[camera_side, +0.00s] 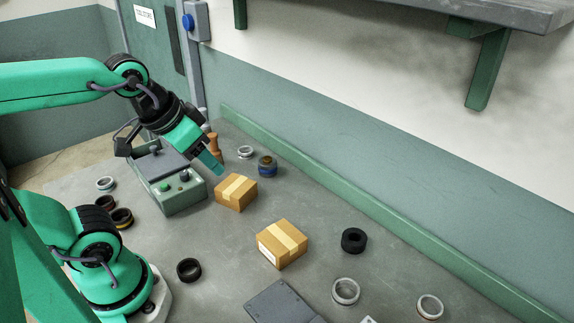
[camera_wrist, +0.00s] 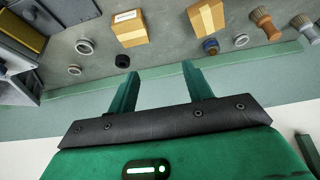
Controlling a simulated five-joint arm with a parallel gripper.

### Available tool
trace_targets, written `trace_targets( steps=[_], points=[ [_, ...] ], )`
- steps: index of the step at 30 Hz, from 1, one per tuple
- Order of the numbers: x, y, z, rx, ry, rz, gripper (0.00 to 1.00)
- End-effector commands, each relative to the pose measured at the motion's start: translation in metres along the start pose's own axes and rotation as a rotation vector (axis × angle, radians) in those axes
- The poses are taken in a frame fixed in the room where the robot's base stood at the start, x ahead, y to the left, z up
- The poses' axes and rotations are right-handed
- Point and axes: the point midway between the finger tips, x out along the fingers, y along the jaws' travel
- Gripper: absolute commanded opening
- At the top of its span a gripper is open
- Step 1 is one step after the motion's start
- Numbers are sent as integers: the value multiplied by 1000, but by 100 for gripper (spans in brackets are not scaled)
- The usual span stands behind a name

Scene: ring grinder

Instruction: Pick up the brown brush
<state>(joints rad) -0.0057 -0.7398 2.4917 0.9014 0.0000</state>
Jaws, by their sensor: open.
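The brown brush (camera_wrist: 264,20) shows at the upper right of the wrist view, to the right of and beyond my fingers. In the side view, a brown upright piece (camera_side: 214,143) that looks like it stands just behind my gripper, partly hidden. My gripper (camera_side: 214,166) is above the bench, beside the green-grey machine. In the wrist view my gripper (camera_wrist: 160,85) has its two green fingers spread apart, with nothing between them.
A grey brush-like piece (camera_wrist: 303,26) stands beside the brown brush. Two cardboard boxes (camera_side: 236,192) (camera_side: 282,243) lie on the bench. A green-grey machine (camera_side: 180,196) stands left of my gripper. Several rings are scattered around. A green ledge (camera_side: 350,208) runs along the wall.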

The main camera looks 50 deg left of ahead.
Motion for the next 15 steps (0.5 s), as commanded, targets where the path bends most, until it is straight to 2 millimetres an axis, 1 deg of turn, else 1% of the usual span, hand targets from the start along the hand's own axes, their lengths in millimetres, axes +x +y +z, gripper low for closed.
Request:
trace_targets(
  steps=[4,8,15],
  points=[
    [1,-6,-9,-21,-18,-11,50],
    [4,-15,-24,-53,-46,-27,50],
    [16,-44,-58,-135,-113,-63,50]
  ],
)
